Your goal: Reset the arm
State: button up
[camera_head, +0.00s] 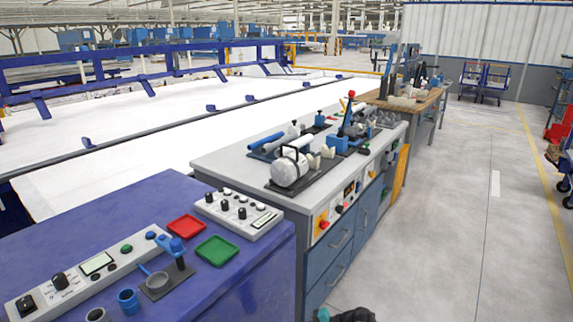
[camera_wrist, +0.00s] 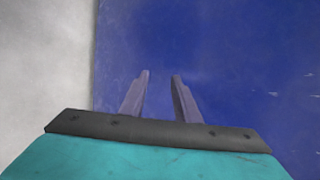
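My gripper (camera_wrist: 160,80) shows in the wrist view with its two fingers apart and nothing between them. It faces the blue side of a bench, with pale floor on the left. In the head view only a dark and teal part of my arm (camera_head: 345,315) shows at the bottom edge, beside the benches, and the fingers are out of sight there.
The blue bench (camera_head: 135,215) carries a red tray (camera_head: 187,227), a green tray (camera_head: 216,250), control boxes (camera_head: 238,214) and blue pipe pieces (camera_head: 128,300). A grey workbench (camera_head: 230,160) with machines stands behind it. The floor aisle (camera_head: 440,220) on the right is clear.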

jog(key=s+d+f+n+g+h+p, duration=0.1)
jog(key=s+f+g+h+p, duration=0.2)
jog(key=s, duration=0.9)
jog(key=s+d+f+n+g+h+p, duration=0.1)
jog(key=s+f+n+g+h+p, duration=0.15)
jog(key=s, duration=0.95)
jog(key=s+d+f+n+g+h, duration=0.1)
jog(key=s+d+n+h, duration=0.1)
jog(key=s+d+h, duration=0.4)
jog(key=s+d, duration=0.4)
jog(key=d, duration=0.2)
jog(key=shift+s+f, duration=0.2)
jog(key=shift+s, duration=0.1)
jog(key=shift+s+a+h, duration=0.1)
jog(key=shift+s+h, duration=0.05)
jog(key=shift+h, duration=0.1)
